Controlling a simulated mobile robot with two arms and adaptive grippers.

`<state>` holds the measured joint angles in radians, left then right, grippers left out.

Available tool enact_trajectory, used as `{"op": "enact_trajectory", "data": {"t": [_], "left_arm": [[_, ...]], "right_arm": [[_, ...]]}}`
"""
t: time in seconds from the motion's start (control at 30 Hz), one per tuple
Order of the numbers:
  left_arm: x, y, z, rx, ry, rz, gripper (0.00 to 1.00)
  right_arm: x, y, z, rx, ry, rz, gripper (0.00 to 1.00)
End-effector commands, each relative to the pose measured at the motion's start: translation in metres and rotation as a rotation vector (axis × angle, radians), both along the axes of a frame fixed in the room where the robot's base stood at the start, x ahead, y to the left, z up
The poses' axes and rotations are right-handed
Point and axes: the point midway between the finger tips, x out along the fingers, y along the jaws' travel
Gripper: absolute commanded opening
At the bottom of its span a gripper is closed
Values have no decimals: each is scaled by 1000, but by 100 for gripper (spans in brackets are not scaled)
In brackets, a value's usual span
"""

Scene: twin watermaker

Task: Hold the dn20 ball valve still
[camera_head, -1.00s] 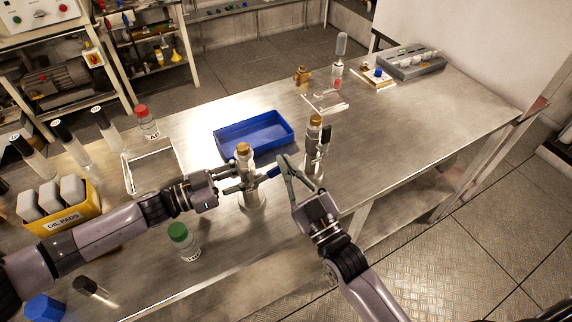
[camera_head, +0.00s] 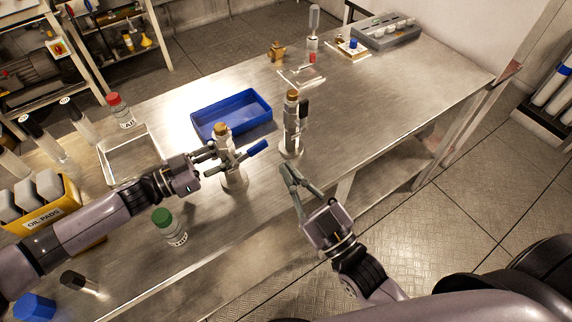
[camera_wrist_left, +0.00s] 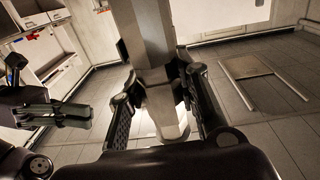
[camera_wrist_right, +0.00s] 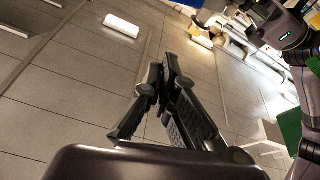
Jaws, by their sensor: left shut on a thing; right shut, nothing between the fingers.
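A metal ball valve with a blue lever (camera_head: 257,147) and a brass-coloured top (camera_head: 221,129) stands upright on a round base near the table's front edge. I take it as the dn20 ball valve; no size marking is legible. My left gripper (camera_head: 214,160) is shut on its body from the left. In the left wrist view the fingers (camera_wrist_left: 160,88) lie either side of the grey metal body (camera_wrist_left: 148,35). My right gripper (camera_head: 289,171) is shut and empty, to the right of the valve and apart from it. Its closed fingertips show in the right wrist view (camera_wrist_right: 163,65).
A second valve with a black lever (camera_head: 303,112) stands to the right, just beyond my right gripper. A blue tray (camera_head: 248,117) is behind. A green-capped bottle (camera_head: 170,228) and yellow oil-pads box (camera_head: 50,218) are left. The table's right part is mostly clear.

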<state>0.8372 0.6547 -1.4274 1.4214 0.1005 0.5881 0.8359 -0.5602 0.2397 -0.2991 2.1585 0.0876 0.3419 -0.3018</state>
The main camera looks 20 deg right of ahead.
Motion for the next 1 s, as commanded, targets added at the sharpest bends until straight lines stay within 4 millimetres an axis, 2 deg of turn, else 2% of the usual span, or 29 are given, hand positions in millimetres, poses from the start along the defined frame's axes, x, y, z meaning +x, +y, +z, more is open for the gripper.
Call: {"op": "enact_trajectory", "data": {"t": [0.57,0.77,1.0], "left_arm": [[0,0,0,0,0,-1,0],[0,0,0,0,0,-1,0],[0,0,0,0,0,-1,0]], "right_arm": [[6,3,3,-2,-5,0,0],[34,13,14,1,-8,0,0],[80,31,31,1,-8,2,0]]}}
